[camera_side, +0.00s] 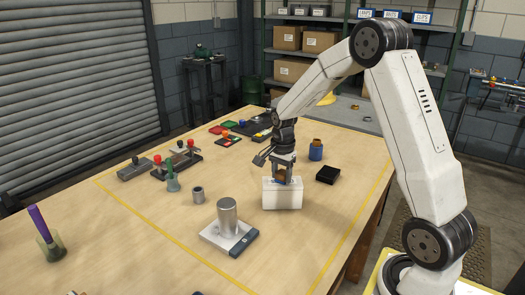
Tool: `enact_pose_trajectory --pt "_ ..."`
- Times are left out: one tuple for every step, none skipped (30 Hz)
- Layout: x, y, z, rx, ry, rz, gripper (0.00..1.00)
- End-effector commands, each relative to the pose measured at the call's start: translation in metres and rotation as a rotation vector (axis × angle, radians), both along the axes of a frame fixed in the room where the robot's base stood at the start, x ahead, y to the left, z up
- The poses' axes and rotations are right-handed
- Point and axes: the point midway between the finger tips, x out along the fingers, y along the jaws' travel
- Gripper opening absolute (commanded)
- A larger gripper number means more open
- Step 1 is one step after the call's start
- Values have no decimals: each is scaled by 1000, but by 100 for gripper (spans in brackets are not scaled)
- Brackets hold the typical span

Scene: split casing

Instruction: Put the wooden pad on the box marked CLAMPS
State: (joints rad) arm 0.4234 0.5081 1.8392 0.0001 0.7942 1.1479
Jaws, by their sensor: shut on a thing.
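My gripper (282,176) points down over a white box (282,198) on the table. It is shut on a small orange-brown piece, which looks like the wooden pad (281,178). The fingers hide much of the pad, and I cannot tell whether it touches the white box. I can read no marking on the white box. Small bins with blue-edged labels stand on the top shelf at the back; the left one's label (366,13) seems to read CLAMPS, but it is too small to be sure.
A blue jar (316,151) and a black tray (328,175) stand right of the white box. Clamps and tools lie further left and back. The right front of the table is clear.

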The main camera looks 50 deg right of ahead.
Motion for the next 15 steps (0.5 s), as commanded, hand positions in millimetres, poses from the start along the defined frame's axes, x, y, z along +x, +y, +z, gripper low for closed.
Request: enact_pose_trajectory --pt "0 0 -1 0 0 0 0" --pt "0 0 -2 0 0 0 0" --pt "0 0 -2 0 0 0 0" --pt "0 0 -3 0 0 0 0" --pt "0 0 -3 0 0 0 58" --pt "0 0 -3 0 -1 0 71" --pt "0 0 -3 0 -1 0 81" --pt "0 0 -3 0 0 0 87" --pt "0 0 -3 0 0 0 87" --pt "0 0 -3 0 0 0 87" --pt "0 0 -3 0 0 0 87" --pt "0 0 -3 0 0 0 87" --pt "0 0 -3 0 0 0 87" --pt "0 0 -3 0 0 0 87" --pt "0 0 -3 0 0 0 87"
